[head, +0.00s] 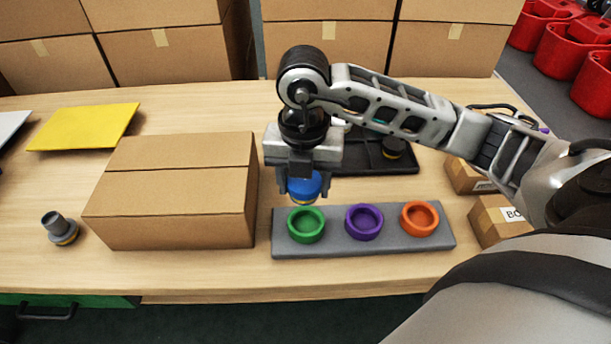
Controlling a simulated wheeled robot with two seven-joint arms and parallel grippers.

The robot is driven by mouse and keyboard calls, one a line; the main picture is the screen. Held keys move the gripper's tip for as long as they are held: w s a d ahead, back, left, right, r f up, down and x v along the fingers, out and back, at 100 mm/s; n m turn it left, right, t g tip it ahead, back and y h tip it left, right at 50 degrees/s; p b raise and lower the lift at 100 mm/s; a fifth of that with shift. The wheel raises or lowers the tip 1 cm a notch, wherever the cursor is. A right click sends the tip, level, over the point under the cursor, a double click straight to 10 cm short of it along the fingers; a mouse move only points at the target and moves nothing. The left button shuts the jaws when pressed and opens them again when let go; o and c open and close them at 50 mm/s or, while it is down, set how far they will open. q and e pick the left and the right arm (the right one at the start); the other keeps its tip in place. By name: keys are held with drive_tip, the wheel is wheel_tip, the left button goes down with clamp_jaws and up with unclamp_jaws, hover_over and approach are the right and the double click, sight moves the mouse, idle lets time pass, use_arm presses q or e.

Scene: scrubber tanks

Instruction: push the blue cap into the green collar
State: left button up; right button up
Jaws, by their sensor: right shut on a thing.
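The blue cap (304,189) is between the fingers of my right gripper (304,186), which is shut on it. The cap has a yellowish lower edge and appears upright. The green collar (306,224) is the left one of three round collars on a grey block (360,246). The cap is just above and behind the green collar in the picture; a small gap shows between them. The collar's opening looks empty. The gripper's fingers partly hide the cap's sides. My left gripper is not in view.
A purple collar (364,221) and an orange collar (419,218) share the block. A large cardboard box (172,190) stands left of it, small boxes (497,219) right. A black tray (362,158) lies behind. A grey stepped part (59,228) stands far left.

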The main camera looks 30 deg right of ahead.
drive_tip(key=shift+s+d+m, duration=0.1)
drive_tip(key=shift+m, duration=0.8)
drive_tip(key=shift+f, duration=0.1)
drive_tip(key=shift+f+b, duration=0.45)
wheel_tip(320, 180, down, 4)
drive_tip(key=b, duration=0.3)
drive_tip(key=shift+f+b, duration=0.2)
drive_tip(key=shift+b, duration=0.1)
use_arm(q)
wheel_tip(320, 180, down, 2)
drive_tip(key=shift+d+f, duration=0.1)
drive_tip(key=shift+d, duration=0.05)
use_arm(e)
drive_tip(key=shift+f, duration=0.25)
use_arm(q)
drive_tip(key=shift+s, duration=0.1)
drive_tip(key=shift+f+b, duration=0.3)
drive_tip(key=shift+b, duration=0.2)
use_arm(e)
drive_tip(key=shift+f, duration=0.35)
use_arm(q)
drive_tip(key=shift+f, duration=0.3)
use_arm(e)
drive_tip(key=shift+f, duration=0.35)
